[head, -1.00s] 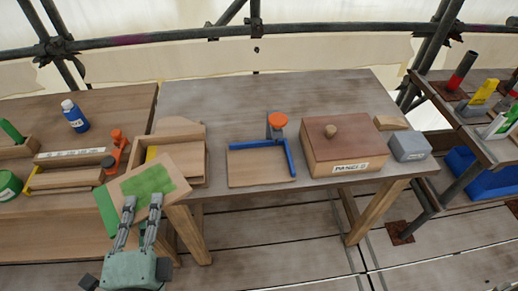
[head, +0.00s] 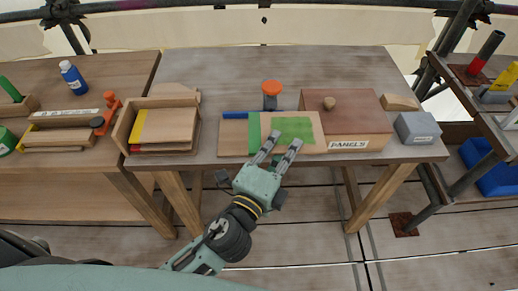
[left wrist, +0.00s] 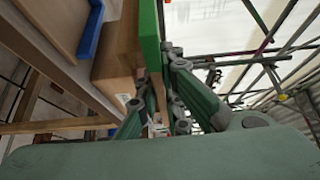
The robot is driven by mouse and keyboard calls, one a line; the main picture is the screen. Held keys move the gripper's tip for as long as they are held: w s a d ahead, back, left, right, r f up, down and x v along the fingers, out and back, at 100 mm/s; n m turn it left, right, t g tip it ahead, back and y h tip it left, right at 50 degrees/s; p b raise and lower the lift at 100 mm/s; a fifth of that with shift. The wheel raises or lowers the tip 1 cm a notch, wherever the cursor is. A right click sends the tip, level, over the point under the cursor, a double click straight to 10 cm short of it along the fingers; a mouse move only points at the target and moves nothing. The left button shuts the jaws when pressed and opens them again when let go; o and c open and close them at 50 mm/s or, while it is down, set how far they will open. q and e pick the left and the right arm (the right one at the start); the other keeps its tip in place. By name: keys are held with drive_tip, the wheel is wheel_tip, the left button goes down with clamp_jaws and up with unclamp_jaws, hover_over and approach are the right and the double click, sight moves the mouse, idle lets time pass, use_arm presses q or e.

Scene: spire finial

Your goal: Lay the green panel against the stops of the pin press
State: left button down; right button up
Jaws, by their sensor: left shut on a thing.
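The green panel (head: 254,131) is a light wooden board with a green left edge and a green patch on its face. My left gripper (head: 280,148) is shut on its near edge. The panel appears raised, covering the right part of the pin press in the head view. The press has a wooden base (head: 232,138), a blue stop along the back (head: 238,115) and an orange knob (head: 271,87). Its right stop is hidden by the panel. In the left wrist view the panel shows as a green edge (left wrist: 150,40), apart from the blue stop (left wrist: 91,32).
A brown box marked PANELS (head: 358,122) stands right of the press, partly behind the panel. A grey block (head: 417,128) is farther right. A wooden tray with boards (head: 125,128) stands at the left. The back of the table (head: 330,68) is clear.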

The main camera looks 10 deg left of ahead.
use_arm(q)
drive_tip(key=b, duration=0.2)
hover_over(248, 160)
wheel_tip(248, 160, down, 6)
drive_tip(key=shift+d+f, duration=0.1)
drive_tip(key=shift+d, duration=0.05)
drive_tip(key=shift+f, duration=0.1)
drive_tip(key=shift+f+b, duration=1.35)
drive_tip(key=shift+f, duration=0.55)
use_arm(e)
drive_tip(key=shift+w+a+f, duration=0.15)
drive_tip(key=shift+f, duration=1.05)
drive_tip(key=shift+w+a+f, duration=0.1)
drive_tip(key=shift+a+f, duration=0.05)
drive_tip(key=shift+f, duration=1)
use_arm(q)
drive_tip(key=shift+f, duration=0.15)
drive_tip(key=c, duration=2.2)
unclamp_jaws()
use_arm(e)
drive_tip(key=shift+f, duration=0.15)
